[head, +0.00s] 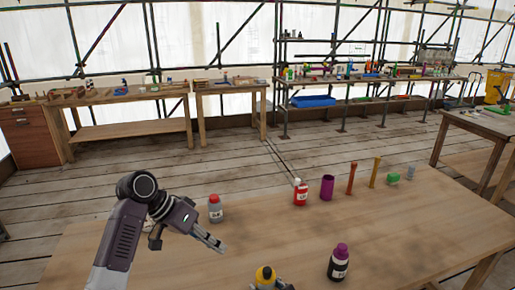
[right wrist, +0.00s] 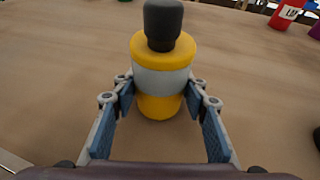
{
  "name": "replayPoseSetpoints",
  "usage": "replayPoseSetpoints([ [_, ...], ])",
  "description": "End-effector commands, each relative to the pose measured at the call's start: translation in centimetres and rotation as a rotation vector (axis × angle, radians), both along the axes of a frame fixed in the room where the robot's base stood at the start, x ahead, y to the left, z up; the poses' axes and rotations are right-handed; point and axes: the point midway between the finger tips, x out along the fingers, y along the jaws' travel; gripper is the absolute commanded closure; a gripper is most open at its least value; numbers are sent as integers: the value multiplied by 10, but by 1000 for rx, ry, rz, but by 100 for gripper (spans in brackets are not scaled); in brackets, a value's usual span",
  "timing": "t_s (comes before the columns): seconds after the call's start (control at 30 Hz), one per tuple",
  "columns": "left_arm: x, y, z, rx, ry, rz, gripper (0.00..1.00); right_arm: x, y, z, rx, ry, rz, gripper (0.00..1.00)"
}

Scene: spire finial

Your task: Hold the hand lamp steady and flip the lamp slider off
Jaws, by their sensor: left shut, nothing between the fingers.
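The hand lamp (right wrist: 162,80), with a yellow rim, grey body, yellow base and black top, stands upright in the right wrist view. It also shows at the bottom edge of the head view (head: 264,275), partly cut off. My right gripper (right wrist: 162,98) has its two blue-padded fingers on either side of the lamp, tips close to its sides; whether they press on it I cannot tell. My left gripper (head: 219,245) is shut and empty above the near table, up and left of the lamp. I cannot make out the slider.
The table's middle is clear.

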Motion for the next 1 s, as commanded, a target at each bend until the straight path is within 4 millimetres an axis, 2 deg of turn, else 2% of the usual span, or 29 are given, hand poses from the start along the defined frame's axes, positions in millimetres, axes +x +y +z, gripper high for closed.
replayPoseSetpoints([
  [0.03, 0, 0, 0, 0, 0, 0, 100, -1, 0, -2, -2, 4, 1, 53],
  [0.17, 0, 0, 0, 0, 0, 0, 100, -1, 0, -1, -2, 3, 0, 40],
  [0.57, 0, 0, -1, 0, 0, 0, 100, -4, -3, 2, 1, 0, 0, 40],
  [0.77, 0, 0, -1, 0, 0, 0, 100, -24, -15, 11, 1, 1, -2, 40],
  [1.0, 0, 0, 0, 0, 0, 0, 100, -57, -36, 27, 0, 1, -1, 40],
])
